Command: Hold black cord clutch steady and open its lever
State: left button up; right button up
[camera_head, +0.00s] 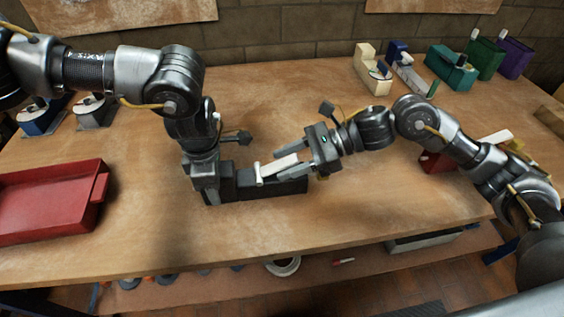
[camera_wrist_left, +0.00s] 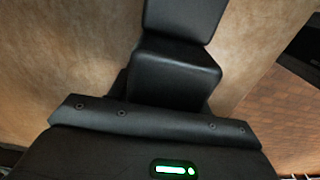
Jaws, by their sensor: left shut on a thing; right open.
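A red tray (camera_head: 50,203) stands at the left of the bench. Several coloured clutches, one green (camera_head: 450,67) and one cream (camera_head: 371,70), stand at the back right. A red clutch (camera_head: 434,161) sits behind my right arm. The front middle of the bench is clear.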

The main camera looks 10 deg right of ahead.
jog(key=shift+x, duration=0.75)
jog(key=shift+c, duration=0.5)
grip_shut()
